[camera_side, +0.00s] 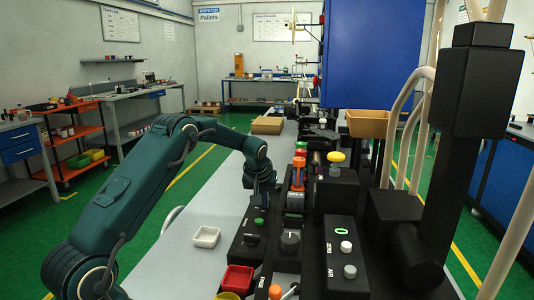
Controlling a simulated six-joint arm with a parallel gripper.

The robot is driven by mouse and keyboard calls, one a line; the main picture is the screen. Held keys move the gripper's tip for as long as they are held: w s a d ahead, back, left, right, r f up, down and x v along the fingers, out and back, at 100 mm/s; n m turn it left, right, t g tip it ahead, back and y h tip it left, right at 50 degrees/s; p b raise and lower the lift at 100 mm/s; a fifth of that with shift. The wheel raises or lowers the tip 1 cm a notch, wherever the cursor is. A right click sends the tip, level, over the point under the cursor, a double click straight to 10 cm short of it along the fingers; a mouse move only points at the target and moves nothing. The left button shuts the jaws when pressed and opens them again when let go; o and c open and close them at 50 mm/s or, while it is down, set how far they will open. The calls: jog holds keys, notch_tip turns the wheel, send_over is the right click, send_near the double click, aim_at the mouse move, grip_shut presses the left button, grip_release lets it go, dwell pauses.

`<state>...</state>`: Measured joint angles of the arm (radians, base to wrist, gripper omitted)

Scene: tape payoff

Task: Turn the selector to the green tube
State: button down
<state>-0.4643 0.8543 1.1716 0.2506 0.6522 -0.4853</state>
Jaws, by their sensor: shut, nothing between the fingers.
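My gripper (262,199) hangs down at the end of my green arm, above the left edge of the black machine. It is small and dark here; its fingers look closed and hold nothing that I can see. A dark round knob with a pale pointer mark (290,243) sits on a black block to the right of and nearer than the gripper; it looks like the selector. The gripper is apart from it. Which way its mark points is too small to tell. A small green part (259,221) shows just below the gripper. I cannot make out a green tube for certain.
An orange-topped part (298,172) and a yellow knob (336,157) rise behind the selector block. A black column (450,170) and pale hoses stand at right.

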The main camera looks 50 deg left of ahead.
jog(key=shift+d, duration=0.1)
jog(key=shift+s+d, duration=0.15)
jog(key=shift+d, duration=0.05)
notch_tip(320, 180, up, 6)
dwell(0.7)
